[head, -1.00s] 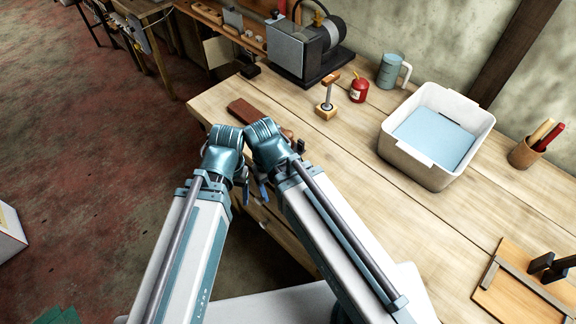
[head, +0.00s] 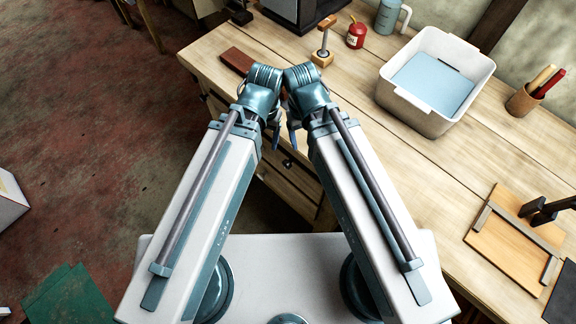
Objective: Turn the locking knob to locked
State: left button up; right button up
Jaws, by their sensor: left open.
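I cannot make out a locking knob for certain. A small wooden block with a metal post and a wooden crosspiece (head: 325,38) stands upright near the back of the workbench (head: 420,165). My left gripper (head: 275,138) hangs down at the bench's front side, seen from above and mostly hidden by its wrist. It is open and apart from that post. My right gripper (head: 292,138) hangs close beside it, and its jaws are too hidden to judge.
A white bin (head: 392,97), a red can (head: 356,36), a grey-blue mug (head: 386,16) and a tool cup (head: 521,101) stand along the back. A wooden board with a bar (head: 500,240) lies at right. A brown block (head: 237,60) lies at left. The middle bench top is clear.

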aim_at(287, 163)
jog(key=k+l+u, duration=0.15)
jog(key=k, duration=0.25)
jog(key=k+l+u, duration=0.15)
jog(key=k+l, duration=0.15)
jog(key=k, duration=0.15)
